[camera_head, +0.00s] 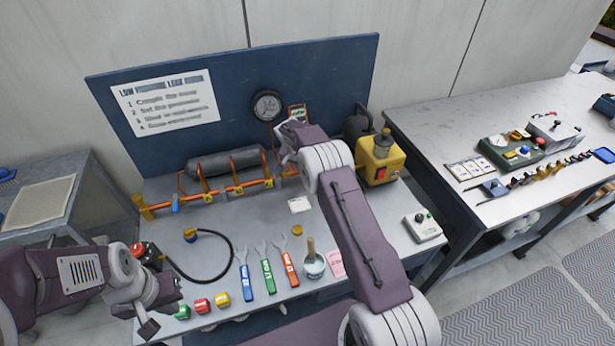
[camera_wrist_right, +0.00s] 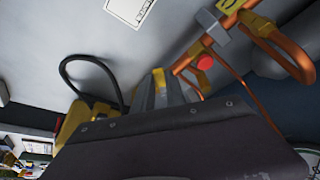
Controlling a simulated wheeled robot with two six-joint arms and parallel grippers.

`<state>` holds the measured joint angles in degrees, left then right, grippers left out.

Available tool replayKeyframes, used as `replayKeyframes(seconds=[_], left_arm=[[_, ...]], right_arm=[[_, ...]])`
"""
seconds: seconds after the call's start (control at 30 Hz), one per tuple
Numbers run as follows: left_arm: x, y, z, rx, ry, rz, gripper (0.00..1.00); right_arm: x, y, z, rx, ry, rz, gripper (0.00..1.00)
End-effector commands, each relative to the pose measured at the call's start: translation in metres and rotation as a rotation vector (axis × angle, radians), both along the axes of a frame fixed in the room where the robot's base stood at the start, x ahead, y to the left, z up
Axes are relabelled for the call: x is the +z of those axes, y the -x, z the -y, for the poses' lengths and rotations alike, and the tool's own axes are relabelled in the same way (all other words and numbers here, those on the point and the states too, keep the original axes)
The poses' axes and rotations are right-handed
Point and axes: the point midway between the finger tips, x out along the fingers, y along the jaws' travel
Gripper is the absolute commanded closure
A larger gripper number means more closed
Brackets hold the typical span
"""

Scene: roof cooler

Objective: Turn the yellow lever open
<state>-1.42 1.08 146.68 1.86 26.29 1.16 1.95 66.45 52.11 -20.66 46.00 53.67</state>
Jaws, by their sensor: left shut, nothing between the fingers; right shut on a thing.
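An orange pipe run (camera_head: 225,190) with coloured fittings crosses the bench in front of a grey cylinder (camera_head: 225,165). My right gripper (camera_wrist_right: 165,95) is at the right end of this pipework, mostly hidden by my right arm in the head view. In the right wrist view its fingers are closed around a yellow piece (camera_wrist_right: 159,76), which looks like the yellow lever; how far it is turned I cannot tell. A red knob (camera_wrist_right: 205,62) is beside it on the pipe. My left gripper (camera_head: 155,305) is shut and empty at the bench's front left.
A yellow pump box (camera_head: 381,160) stands right of my right arm. A gauge (camera_head: 268,105) and a notice sheet (camera_head: 165,102) are on the blue backboard (camera_head: 330,75).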

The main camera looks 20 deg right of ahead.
Motion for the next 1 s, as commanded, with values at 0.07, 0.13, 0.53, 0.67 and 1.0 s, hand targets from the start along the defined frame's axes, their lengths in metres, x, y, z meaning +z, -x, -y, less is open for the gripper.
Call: replayKeyframes(seconds=[0.07, 0.13, 0.53, 0.67, 1.0], left_arm=[[-0.0067, -0.0001, 0.0, 0.0, 0.0, 0.0, 1.0], [-0.0078, -0.0001, 0.0, 0.0, 0.0, 0.0, 1.0], [-0.0108, -0.0001, 0.0, 0.0, 0.0, 0.0, 1.0], [-0.0112, 0.0, 0.0, 0.0, 0.0, 0.0, 1.0], [-0.0113, 0.0, 0.0, 0.0, 0.0, 0.0, 1.0]], right_arm=[[-0.0017, -0.0034, -0.0032, -0.049, -0.001, 0.003, 1.0], [-0.0011, -0.0043, -0.0046, -0.086, -0.001, 0.002, 1.0], [0.0008, -0.0094, -0.0086, -0.208, -0.002, 0.002, 1.0], [0.001, -0.0102, -0.0092, -0.223, -0.003, 0.001, 1.0], [0.0011, -0.0103, -0.0094, -0.232, -0.002, 0.001, 1.0]])
